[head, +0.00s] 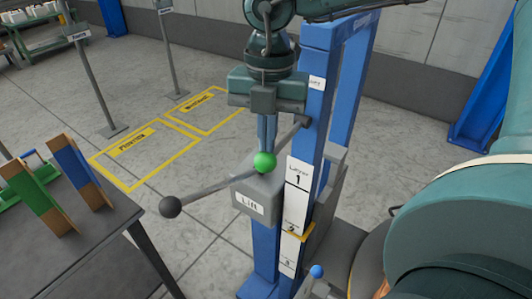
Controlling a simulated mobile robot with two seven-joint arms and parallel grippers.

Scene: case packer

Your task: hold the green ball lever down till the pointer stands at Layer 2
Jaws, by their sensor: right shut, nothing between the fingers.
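The green ball (265,162) is on the lever in front of the grey box marked "Lift" (250,198). My right gripper (266,148) points down, its fingers shut and empty, with the tips right at the top of the ball. I cannot tell for sure whether they touch it. The white scale (297,200) on the blue post reads Layer 1 at the top, with 2 and 3 below. A yellow pointer (306,230) stands across the scale close to the 2, about at its lower edge. My left gripper is not in view.
A rod with a black ball (171,207) sticks out left of the Lift box. A blue ball (317,271) is low by the post. A dark table (100,245) with wooden-and-coloured pieces stands left. Yellow-marked floor areas (150,142) lie behind.

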